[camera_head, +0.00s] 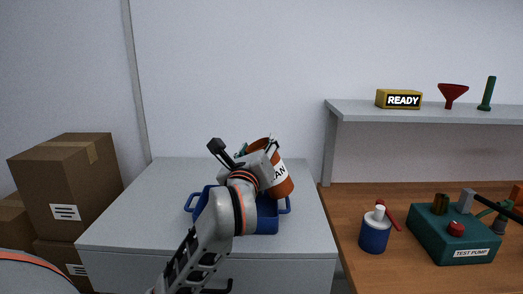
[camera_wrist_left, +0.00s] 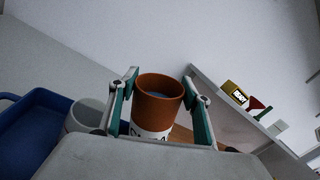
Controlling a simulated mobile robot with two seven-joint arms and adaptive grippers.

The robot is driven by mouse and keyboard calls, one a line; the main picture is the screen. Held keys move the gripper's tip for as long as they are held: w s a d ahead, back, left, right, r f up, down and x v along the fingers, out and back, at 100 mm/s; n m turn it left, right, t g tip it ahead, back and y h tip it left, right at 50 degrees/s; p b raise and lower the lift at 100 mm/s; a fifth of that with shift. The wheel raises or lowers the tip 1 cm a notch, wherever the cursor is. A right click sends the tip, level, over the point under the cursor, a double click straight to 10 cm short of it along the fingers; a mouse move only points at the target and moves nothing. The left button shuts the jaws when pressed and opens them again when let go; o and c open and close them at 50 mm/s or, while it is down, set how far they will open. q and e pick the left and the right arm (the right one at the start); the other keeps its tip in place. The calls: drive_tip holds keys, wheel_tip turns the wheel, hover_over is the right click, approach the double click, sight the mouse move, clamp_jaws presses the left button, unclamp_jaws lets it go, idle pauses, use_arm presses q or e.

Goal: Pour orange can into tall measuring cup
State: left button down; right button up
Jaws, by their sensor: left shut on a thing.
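My left gripper (camera_head: 258,152) is shut on the orange can (camera_head: 284,182), which has a white label band. The can is tilted in the head view, above the right part of a blue tray. In the left wrist view the can (camera_wrist_left: 158,100) stands between the two green-padded fingers, with its open top and greyish inside showing. A pale grey round vessel (camera_wrist_left: 86,114) shows beside the blue tray's wall in that view, partly hidden by the gripper. I cannot tell whether it is the tall measuring cup. My right gripper is not in view.
The blue tray (camera_head: 198,205) lies on a grey-topped cabinet (camera_head: 130,215), partly hidden by my arm. Cardboard boxes (camera_head: 75,180) stand left. A wooden bench (camera_head: 350,200) at right holds a blue bottle (camera_head: 374,235) and green test pump (camera_head: 450,248). A shelf (camera_head: 430,112) is above it.

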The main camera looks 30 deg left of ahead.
use_arm(q)
drive_tip(key=shift+s+a+f+n+b, duration=0.35)
drive_tip(key=shift+n+b, duration=0.25)
drive_tip(key=shift+b, duration=0.3)
drive_tip(key=shift+s+a+f+n+b, duration=0.1)
drive_tip(key=shift+a+f+n+b, duration=0.25)
drive_tip(key=shift+n+b, duration=0.5)
drive_tip(key=shift+s+a+n+y+b, duration=0.1)
drive_tip(key=shift+a+n+y+b, duration=0.15)
drive_tip(key=shift+n+y+b, duration=0.15)
drive_tip(key=shift+s+a+r, duration=0.1)
drive_tip(key=shift+s+a, duration=0.05)
